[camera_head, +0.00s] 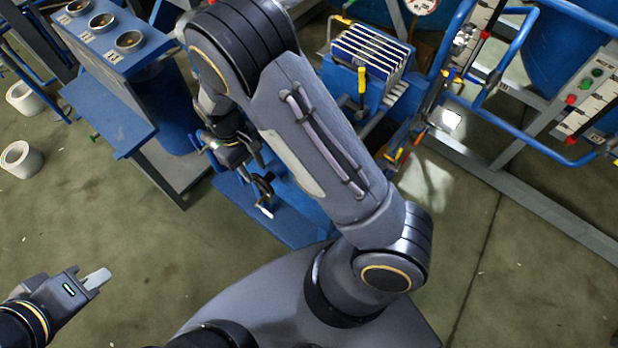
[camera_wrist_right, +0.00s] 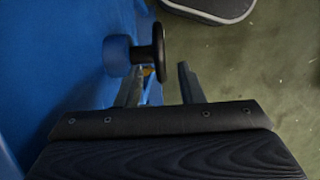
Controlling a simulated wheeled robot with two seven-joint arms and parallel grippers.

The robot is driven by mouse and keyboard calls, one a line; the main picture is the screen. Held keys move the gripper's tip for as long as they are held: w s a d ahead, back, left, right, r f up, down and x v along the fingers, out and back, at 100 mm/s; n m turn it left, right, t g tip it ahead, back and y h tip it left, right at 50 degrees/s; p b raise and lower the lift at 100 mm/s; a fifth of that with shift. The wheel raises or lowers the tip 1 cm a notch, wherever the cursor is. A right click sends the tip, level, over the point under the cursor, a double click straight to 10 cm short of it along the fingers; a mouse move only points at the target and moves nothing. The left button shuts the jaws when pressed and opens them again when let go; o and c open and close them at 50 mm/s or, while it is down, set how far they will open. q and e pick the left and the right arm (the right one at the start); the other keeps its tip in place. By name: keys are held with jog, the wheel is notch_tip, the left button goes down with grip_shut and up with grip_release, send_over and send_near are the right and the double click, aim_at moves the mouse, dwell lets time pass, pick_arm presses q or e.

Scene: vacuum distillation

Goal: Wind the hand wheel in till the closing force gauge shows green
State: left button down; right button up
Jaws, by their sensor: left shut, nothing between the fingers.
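The hand wheel, a black disc on a blue hub (camera_wrist_right: 117,56), shows nearly edge-on in the right wrist view; its black rim (camera_wrist_right: 158,52) is just beyond the fingertips. My right gripper (camera_wrist_right: 160,84) is open, one finger on each side below the wheel, with no grip on it. In the head view my right gripper (camera_head: 264,207) is low beside the blue press, partly hidden by my arm, and contact is hard to judge. My left gripper (camera_head: 97,279) is shut and empty at the lower left. A round white dial (camera_head: 422,4) is cut off at the top; I cannot tell whether it is the closing force gauge.
A stack of pale plates (camera_head: 370,60) sits in the blue press behind my right arm. A blue stand with several metal cups (camera_head: 130,41) is at upper left. White cylinders (camera_head: 20,158) stand on the floor. Blue pipe railings (camera_head: 520,45) fill the right. Open floor lies at lower left.

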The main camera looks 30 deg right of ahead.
aim_at(263, 186)
jog(key=b, duration=0.2)
jog(key=s+y+b, duration=0.1)
jog(key=b, duration=0.2)
jog(key=shift+s+a, duration=0.25)
jog(key=t+b, duration=0.1)
jog(key=b, duration=0.2)
jog(key=d+t+b, duration=0.1)
jog(key=b, duration=0.3)
jog(key=shift+s+f+t+b, duration=0.3)
jog(key=shift+d+r+b, duration=0.1)
jog(key=shift+d+b, duration=0.05)
jog(key=shift+b, duration=0.2)
notch_tip(263, 186, down, 8)
jog(key=shift+r+b, duration=0.25)
jog(key=shift+b, duration=0.3)
jog(key=shift+c, duration=0.2)
grip_shut()
